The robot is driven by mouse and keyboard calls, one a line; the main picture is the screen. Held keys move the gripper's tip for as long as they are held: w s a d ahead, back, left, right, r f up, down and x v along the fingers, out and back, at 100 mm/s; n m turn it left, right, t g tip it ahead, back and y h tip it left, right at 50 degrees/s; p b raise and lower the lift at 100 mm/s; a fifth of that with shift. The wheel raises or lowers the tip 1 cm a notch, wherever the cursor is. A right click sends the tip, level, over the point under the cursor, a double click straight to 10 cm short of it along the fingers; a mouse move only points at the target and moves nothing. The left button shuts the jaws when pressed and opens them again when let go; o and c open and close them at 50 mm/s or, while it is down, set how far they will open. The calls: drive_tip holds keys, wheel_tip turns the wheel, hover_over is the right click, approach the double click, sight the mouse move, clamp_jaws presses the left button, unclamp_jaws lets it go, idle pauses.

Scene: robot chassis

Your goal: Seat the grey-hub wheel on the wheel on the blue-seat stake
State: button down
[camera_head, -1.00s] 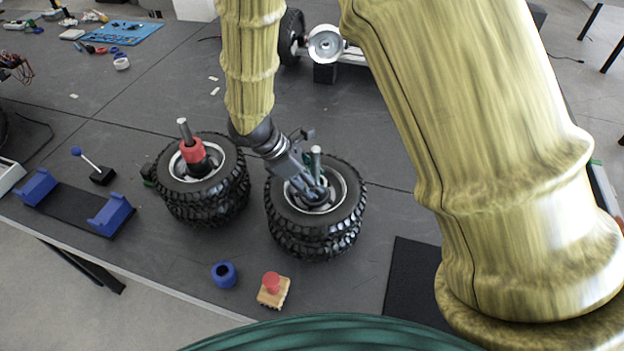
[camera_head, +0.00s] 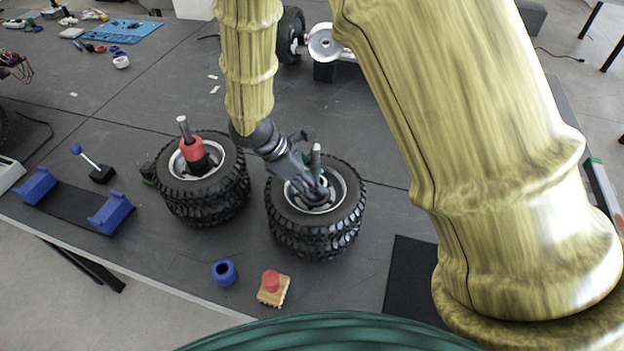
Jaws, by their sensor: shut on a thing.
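The grey-hub wheel (camera_head: 351,206) is the upper black tyre of the right-hand stack, lying about flat around an upright grey stake (camera_head: 316,158). A second wheel (camera_head: 312,247) is directly under it; the two look stacked with no clear gap, though contact cannot be made out. My gripper (camera_head: 316,193) reaches down into the upper wheel's hub beside the stake and is shut on it. The fingers hide part of the hub. No blue seat shows on this stake; the lower wheel's hub and the stake's base are hidden.
Another wheel stack (camera_head: 222,185) stands close on the left, with a red collar (camera_head: 192,150) on its stake. In front are a loose blue ring (camera_head: 224,273) and a red button on a yellow base (camera_head: 273,289). A blue cradle (camera_head: 110,213) is farther left.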

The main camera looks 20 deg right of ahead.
drive_tip(key=shift+s+a+f, duration=0.1)
drive_tip(key=shift+s+f, duration=0.15)
drive_tip(key=shift+f, duration=0.05)
drive_tip(key=c, duration=1)
unclamp_jaws()
drive_tip(key=shift+c, duration=0.2)
drive_tip(key=o, duration=0.4)
drive_tip(key=shift+w, duration=0.15)
drive_tip(key=s+v, duration=0.1)
drive_tip(key=v, duration=1.1)
drive_tip(key=shift+w, duration=0.4)
